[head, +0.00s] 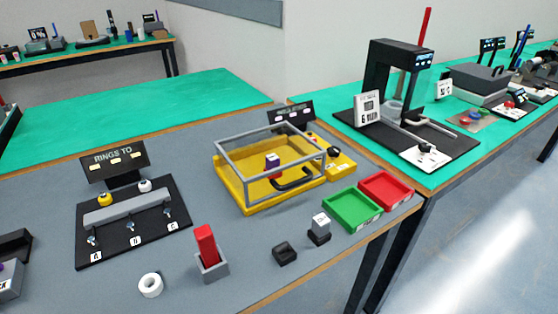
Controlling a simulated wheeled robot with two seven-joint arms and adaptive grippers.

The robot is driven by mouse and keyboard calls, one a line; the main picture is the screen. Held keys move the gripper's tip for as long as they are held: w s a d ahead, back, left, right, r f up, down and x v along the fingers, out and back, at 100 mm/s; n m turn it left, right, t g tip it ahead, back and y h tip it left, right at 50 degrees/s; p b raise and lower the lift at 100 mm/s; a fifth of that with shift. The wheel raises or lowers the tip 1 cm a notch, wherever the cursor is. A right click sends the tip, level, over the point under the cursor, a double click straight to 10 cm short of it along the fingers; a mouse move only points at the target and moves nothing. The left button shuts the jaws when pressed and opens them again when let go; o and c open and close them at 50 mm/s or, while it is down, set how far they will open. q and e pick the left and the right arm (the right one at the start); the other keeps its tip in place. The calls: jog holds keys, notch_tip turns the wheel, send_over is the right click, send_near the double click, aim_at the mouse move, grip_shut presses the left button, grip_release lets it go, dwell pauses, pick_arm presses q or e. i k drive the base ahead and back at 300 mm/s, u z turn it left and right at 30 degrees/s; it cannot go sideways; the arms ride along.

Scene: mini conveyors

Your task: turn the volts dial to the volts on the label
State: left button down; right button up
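A white label card (368,107) stands at the left front of a black press-like machine (398,62) on the green table at the right. It bears a large figure that looks like 6, with small print I cannot read. A white plate with a small black knob (427,149) lies at the machine's front right; it may be the volts dial, but its marks and pointer are too small to read. Neither of my grippers is in this view.
The near grey table holds a ring board (133,222), a yellow box with a grey-framed lid (270,172), a green tray (351,210), a red tray (385,191) and a red block in a grey holder (208,250). More devices stand at far right. The left green table is mostly clear.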

aim_at(333, 152)
jog(key=z, duration=0.95)
jog(key=i, duration=1.2)
jog(key=u, duration=1.8)
